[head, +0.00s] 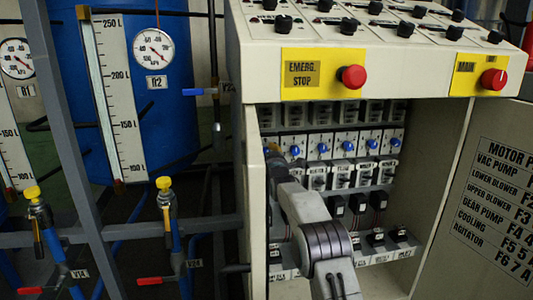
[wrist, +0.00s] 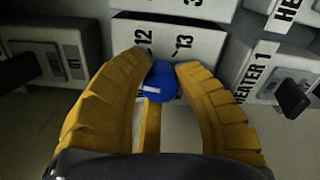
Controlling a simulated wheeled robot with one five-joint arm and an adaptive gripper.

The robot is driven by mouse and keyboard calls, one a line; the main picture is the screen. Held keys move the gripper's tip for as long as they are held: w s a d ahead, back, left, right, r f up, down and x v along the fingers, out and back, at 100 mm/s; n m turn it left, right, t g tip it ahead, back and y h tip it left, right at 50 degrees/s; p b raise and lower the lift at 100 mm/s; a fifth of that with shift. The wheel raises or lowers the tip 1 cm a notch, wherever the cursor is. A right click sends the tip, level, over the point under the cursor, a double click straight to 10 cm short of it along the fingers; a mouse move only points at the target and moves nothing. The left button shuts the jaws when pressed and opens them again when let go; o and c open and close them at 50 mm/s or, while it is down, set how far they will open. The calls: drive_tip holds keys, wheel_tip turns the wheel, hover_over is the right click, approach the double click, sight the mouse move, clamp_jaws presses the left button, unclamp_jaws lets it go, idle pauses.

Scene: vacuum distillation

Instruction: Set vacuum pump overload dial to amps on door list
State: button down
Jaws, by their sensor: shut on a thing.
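The open cabinet holds a row of blue overload dials (head: 322,148) on white blocks. My gripper (head: 273,157) reaches in at the left end of this row. In the wrist view, the yellow fingers of my gripper (wrist: 162,75) are shut on a blue dial (wrist: 162,82), one finger on each side. A white mark on the dial points left. The white block (wrist: 200,42) behind it shows 12 and 13. The door list (head: 495,205) is on the right door; its vacuum pump line is cut off at the picture edge, so the amps are not readable.
The sloped panel (head: 365,30) with black knobs and a red emergency stop button (head: 351,77) overhangs the opening. Black switches (head: 375,238) sit lower in the cabinet. A HEATER 1 block (wrist: 265,75) is right of my fingers. The cabinet's left wall (head: 256,210) is close to my arm.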

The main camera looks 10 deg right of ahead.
drive_tip(key=shift+d+r+n, duration=0.1)
drive_tip(key=shift+n, duration=0.5)
drive_tip(key=c, duration=0.9)
unclamp_jaws()
drive_tip(key=shift+s, duration=0.1)
drive_tip(key=shift+s, duration=5.85)
